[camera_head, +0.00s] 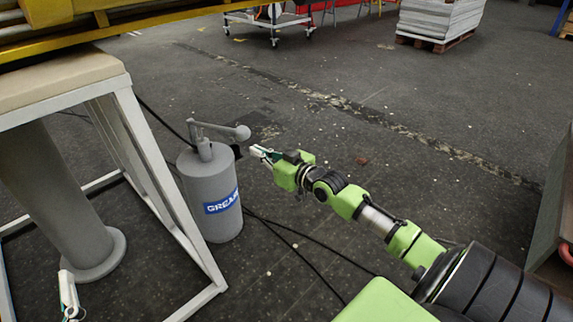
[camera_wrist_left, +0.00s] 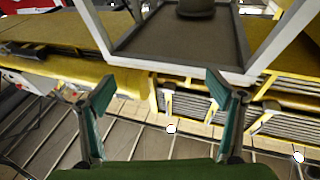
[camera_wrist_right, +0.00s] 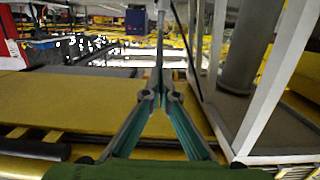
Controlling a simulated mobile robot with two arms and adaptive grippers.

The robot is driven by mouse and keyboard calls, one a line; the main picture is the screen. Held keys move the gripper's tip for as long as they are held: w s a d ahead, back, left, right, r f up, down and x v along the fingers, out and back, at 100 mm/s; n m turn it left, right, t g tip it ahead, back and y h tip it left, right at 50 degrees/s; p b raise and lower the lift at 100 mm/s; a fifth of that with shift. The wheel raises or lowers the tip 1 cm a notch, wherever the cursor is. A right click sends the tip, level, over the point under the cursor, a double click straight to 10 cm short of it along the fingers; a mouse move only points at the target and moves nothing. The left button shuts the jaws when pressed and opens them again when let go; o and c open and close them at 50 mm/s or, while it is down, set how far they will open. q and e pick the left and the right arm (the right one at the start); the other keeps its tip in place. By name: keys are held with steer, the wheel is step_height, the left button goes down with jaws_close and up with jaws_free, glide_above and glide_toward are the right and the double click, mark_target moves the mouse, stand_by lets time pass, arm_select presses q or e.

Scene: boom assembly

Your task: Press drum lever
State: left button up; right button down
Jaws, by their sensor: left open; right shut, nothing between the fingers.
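A grey grease drum (camera_head: 207,180) with a blue label stands on the floor in the head view. Its lever (camera_head: 218,127) sits on top and points right, ending in a round knob (camera_head: 242,132). My right gripper (camera_head: 256,151) is shut and empty, just right of and a little below the knob in the picture; I cannot tell whether it touches anything. Its closed fingertips show in the right wrist view (camera_wrist_right: 160,88). My left gripper (camera_head: 68,292) is at the lower left, below the pedestal foot in the picture. It is open and empty in the left wrist view (camera_wrist_left: 157,95).
A white metal frame (camera_head: 160,185) with a beige top stands left of the drum, around a grey pedestal (camera_head: 75,210). Black cables (camera_head: 295,252) run over the floor behind and right of the drum. A pallet stack (camera_head: 440,18) stands far back. The floor right of the drum is mostly open.

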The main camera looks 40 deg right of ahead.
arm_select(q)
steer(key=s+a+f+g+y+p, duration=0.1)
steer(key=f+g, duration=0.3)
steer(key=f, duration=0.4)
steer(key=s+a+f+g+y+p, duration=0.1)
steer(key=f+g, duration=0.3)
steer(key=f, duration=0.4)
steer(key=shift+s+a+g+y+p, duration=0.3)
steer(key=shift+s+a+y+p, duration=0.15)
steer(key=shift+s, duration=0.35)
arm_select(e)
steer(key=s, duration=1)
steer(key=shift+d, duration=0.4)
steer(key=shift+r, duration=0.1)
